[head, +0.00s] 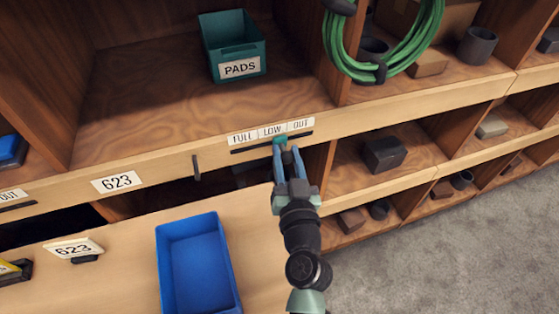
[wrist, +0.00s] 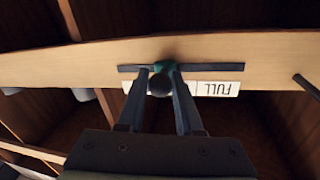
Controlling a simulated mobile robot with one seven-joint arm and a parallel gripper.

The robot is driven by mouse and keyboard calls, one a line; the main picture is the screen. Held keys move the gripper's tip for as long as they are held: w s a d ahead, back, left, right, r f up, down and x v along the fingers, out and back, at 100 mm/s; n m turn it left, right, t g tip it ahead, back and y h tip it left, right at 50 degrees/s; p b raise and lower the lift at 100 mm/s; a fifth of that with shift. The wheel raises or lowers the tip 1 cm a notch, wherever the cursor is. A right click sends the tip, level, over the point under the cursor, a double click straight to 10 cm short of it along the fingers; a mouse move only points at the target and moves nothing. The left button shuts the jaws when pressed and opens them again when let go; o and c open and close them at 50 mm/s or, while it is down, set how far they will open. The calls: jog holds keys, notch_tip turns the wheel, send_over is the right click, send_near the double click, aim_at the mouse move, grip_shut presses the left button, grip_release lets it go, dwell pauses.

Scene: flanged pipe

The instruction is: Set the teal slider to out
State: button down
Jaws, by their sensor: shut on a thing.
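The teal slider (head: 279,141) sits in a dark slot on the shelf's wooden front edge, under a white label strip (head: 271,131) reading FULL, LOW, OUT from left to right. It stands a little right of the slot's middle, between LOW and OUT. My gripper (head: 287,154) is shut on the slider's knob. The wrist view is upside down; there the teal slider (wrist: 160,66) and its dark round knob show between my fingertips (wrist: 159,84). My fingers cover part of the label, and FULL is legible at right.
A teal PADS bin (head: 234,47) stands on the shelf above. A blue tray (head: 197,264) lies on the wooden surface in front. Open floor (head: 440,250) is at right.

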jog(key=d+b, duration=0.1)
jog(key=w+d, duration=0.1)
jog(key=d, duration=0.1)
jog(key=d+b, duration=0.1)
jog(key=shift+w+d+f+b, duration=0.15)
jog(key=shift+w+d+b, duration=0.1)
jog(key=shift+d+b, duration=0.05)
jog(key=shift+d+r, duration=0.2)
jog(key=shift+r, duration=0.05)
jog(key=c, duration=0.6)
grip_release()
jog(key=shift+d, duration=0.1)
jog(key=shift+f, duration=0.1)
